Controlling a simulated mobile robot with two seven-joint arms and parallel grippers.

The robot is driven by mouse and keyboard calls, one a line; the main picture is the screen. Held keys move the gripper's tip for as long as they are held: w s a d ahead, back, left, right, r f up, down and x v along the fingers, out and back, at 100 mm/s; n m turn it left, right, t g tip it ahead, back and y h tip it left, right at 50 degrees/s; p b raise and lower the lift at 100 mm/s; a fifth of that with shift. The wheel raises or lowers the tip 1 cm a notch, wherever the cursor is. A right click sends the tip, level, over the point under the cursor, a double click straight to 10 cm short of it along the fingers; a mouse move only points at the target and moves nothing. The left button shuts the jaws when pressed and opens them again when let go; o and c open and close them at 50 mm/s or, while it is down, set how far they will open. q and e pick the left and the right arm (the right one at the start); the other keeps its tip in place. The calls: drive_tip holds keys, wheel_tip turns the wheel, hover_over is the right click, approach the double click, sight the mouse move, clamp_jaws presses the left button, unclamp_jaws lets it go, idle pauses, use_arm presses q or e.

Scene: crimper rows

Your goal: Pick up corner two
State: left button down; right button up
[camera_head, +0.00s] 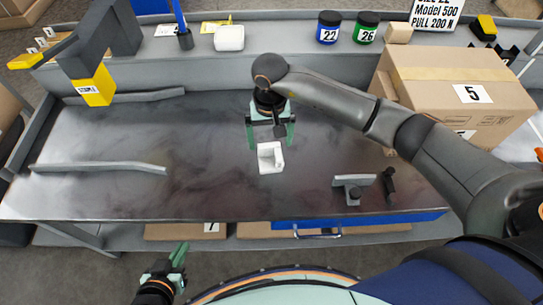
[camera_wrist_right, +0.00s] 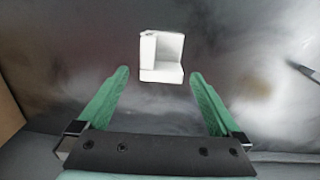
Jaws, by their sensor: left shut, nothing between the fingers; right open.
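A small white corner piece (camera_head: 270,158) lies on the dark metal table near its middle; I see no number on it. It also shows in the right wrist view (camera_wrist_right: 162,57), just beyond the fingertips and between their lines. My right gripper (camera_head: 269,140) is open and empty, above the table at the far side of the white piece, apart from it as far as I can tell. My left gripper (camera_head: 178,258) is shut and empty, low in front of the table's front edge.
Grey rails (camera_head: 100,167) lie on the table's left side. A grey bracket (camera_head: 354,187) and a small dark part (camera_head: 389,186) stand at the right. A cardboard box (camera_head: 455,85) marked 5 fills the back right. A yellow-tipped grey machine (camera_head: 95,85) stands back left. Table around the white piece is clear.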

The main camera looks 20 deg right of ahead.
sight(269, 146)
drive_tip(key=f, duration=0.4)
drive_tip(key=shift+w+a, duration=0.1)
drive_tip(key=shift+w, duration=0.25)
drive_tip(key=c, duration=1.2)
drive_tip(key=shift+r, duration=0.15)
drive_tip(key=shift+c, duration=0.2)
